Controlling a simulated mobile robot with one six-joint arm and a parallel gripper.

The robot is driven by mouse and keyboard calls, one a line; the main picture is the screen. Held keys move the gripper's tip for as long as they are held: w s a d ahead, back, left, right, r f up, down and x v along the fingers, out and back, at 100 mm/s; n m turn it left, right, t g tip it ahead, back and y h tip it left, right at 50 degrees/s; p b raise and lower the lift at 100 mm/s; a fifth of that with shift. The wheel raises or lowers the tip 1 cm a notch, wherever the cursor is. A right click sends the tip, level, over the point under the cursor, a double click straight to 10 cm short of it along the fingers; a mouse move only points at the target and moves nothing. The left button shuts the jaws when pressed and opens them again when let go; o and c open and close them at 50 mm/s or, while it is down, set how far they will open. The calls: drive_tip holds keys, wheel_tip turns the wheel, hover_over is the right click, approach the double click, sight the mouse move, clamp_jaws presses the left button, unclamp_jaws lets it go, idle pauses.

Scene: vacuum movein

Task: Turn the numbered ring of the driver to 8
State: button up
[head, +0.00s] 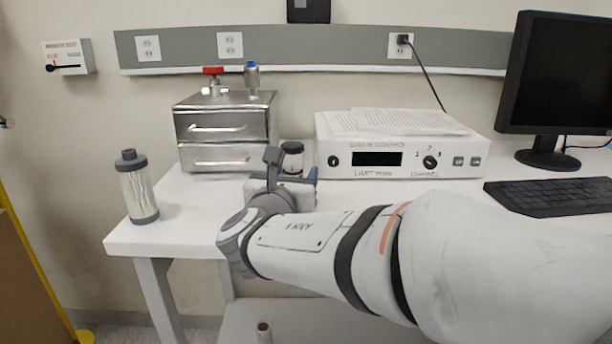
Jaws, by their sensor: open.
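My gripper (291,170) is over the front of the white table, with its two fingers pointing away toward the back. It is open, with a dark finger on the left and a bluish one on the right. A small upright cylinder with a black top and a pale body (293,160) shows just beyond and between the fingers. Its lower part is hidden by my gripper, and I cannot tell whether the fingers touch it. No numbers can be read on it, and I cannot tell whether it is the driver. No other thing in view is clearly a driver with a numbered ring.
A steel two-drawer box (223,130) with valves on top stands behind left. A clear cylinder with grey caps (138,187) stands near the table's left edge. A white control unit (400,170) with papers on top, a monitor (565,80) and a keyboard (550,196) are to the right.

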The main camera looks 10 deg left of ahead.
drive_tip(key=shift+c, duration=0.3)
drive_tip(key=c, duration=0.9)
drive_tip(key=shift+m+h+p, duration=0.3)
drive_tip(key=shift+h+p, duration=0.1)
drive_tip(key=shift+h, duration=0.1)
drive_tip(key=shift+a+r+m+h+p, duration=0.15)
drive_tip(key=shift+m+h+p, duration=0.5)
drive_tip(key=shift+h, duration=0.35)
drive_tip(key=m+h+p, duration=0.1)
drive_tip(key=h+p, duration=0.1)
drive_tip(key=m+g+h+p, duration=0.1)
drive_tip(key=m+h+p, duration=0.1)
drive_tip(key=shift+r+g+h, duration=0.15)
drive_tip(key=shift+g+h, duration=0.15)
drive_tip(key=shift+h, duration=0.1)
drive_tip(key=m+g+h+p, duration=0.2)
drive_tip(key=m+h+p, duration=0.1)
drive_tip(key=h+p, duration=0.1)
drive_tip(key=shift+g+p, duration=0.3)
drive_tip(key=shift+p, duration=0.2)
drive_tip(key=shift+f+m+g+h+p, duration=0.2)
drive_tip(key=shift+m+g+h+p, duration=0.1)
drive_tip(key=shift+m+h+p, duration=0.15)
drive_tip(key=shift+f+h, duration=0.15)
drive_tip(key=shift+h, duration=0.1)
